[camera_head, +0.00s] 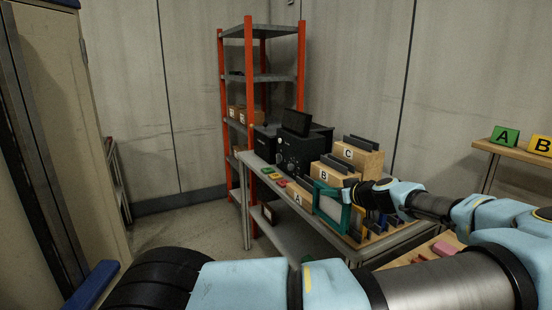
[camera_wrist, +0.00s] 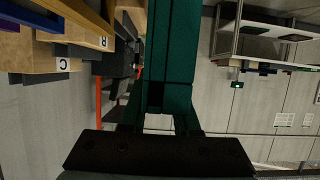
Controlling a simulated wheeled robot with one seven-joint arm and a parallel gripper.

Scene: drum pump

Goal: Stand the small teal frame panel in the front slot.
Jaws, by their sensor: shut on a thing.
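The small teal frame panel (camera_head: 318,198) is a rectangular frame with a pale opening. It is upright over the front part of the table, in front of the lettered blocks. My gripper (camera_head: 354,192) is shut on its upper right edge. In the wrist view the teal frame panel (camera_wrist: 176,45) runs up the middle of the picture from my gripper (camera_wrist: 160,125). The wooden blocks A (camera_head: 298,197), B (camera_head: 325,174) and C (camera_head: 358,158) step up toward the back, with dark slotted pieces on top. I cannot tell which slot is the front one, or whether the panel's lower edge touches anything.
A dark machine (camera_head: 300,150) stands behind the blocks on the grey table (camera_head: 256,174). An orange shelf rack (camera_head: 249,80) is behind. A side table with a green A block (camera_head: 505,136) is at right.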

